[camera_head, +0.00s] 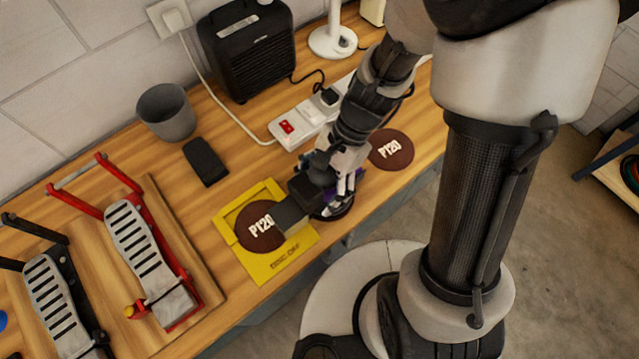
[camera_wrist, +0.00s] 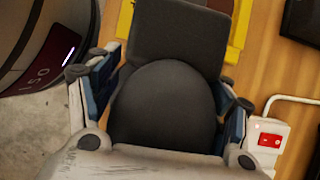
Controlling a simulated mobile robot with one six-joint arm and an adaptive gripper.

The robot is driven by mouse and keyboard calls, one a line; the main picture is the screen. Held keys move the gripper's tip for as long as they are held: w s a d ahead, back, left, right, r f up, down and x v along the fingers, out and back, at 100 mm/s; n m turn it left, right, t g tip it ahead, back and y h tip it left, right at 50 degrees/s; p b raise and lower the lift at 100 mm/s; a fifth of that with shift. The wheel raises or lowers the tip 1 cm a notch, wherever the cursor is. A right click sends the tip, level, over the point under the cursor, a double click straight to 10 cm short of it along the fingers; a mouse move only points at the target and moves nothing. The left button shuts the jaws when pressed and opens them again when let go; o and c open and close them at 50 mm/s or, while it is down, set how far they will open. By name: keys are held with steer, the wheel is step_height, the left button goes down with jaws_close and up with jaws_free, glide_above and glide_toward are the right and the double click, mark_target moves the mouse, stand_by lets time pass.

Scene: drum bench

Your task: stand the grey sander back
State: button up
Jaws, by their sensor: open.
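The grey sander has a dark rounded head (camera_wrist: 165,108) between the fingers in the wrist view and a flat tail (camera_wrist: 180,35) reaching away from it. In the head view the tail (camera_head: 289,214) reaches left over the yellow holder (camera_head: 292,259), and the rest is mostly hidden behind my gripper. My gripper (camera_head: 338,190) is low at the bench's front edge, open, with its blue-padded fingers (camera_wrist: 167,100) on either side of the head. I cannot tell whether the pads touch it. A brown P120 disc (camera_head: 257,232) lies in the yellow holder, partly covered by the tail.
Another P120 disc (camera_head: 391,150) lies right of my gripper. A power strip (camera_head: 298,126) with a red switch is behind. A black block (camera_head: 205,161), grey cup (camera_head: 166,111) and black box (camera_head: 250,50) stand farther back. Pedals (camera_head: 148,252) fill the left side.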

steer(key=shift+s, duration=0.15)
steer(key=shift+r+p, duration=0.3)
steer(key=shift+r, duration=0.05)
steer(key=p+v, duration=0.4)
steer(key=v, duration=0.8)
steer(key=shift+r, duration=0.55)
steer(key=s+d+r+n+t+h, duration=0.2)
steer(key=s+d+r+n+t, duration=0.1)
steer(key=r, duration=0.4)
steer(key=s+d+r+n+t+h, duration=0.2)
steer(key=s+d+r+n+t, duration=0.1)
steer(key=r+n, duration=0.4)
steer(key=s+n+t, duration=0.1)
steer(key=s, duration=0.1)
steer(key=shift+s+d+t, duration=0.3)
steer(key=shift+d, duration=0.05)
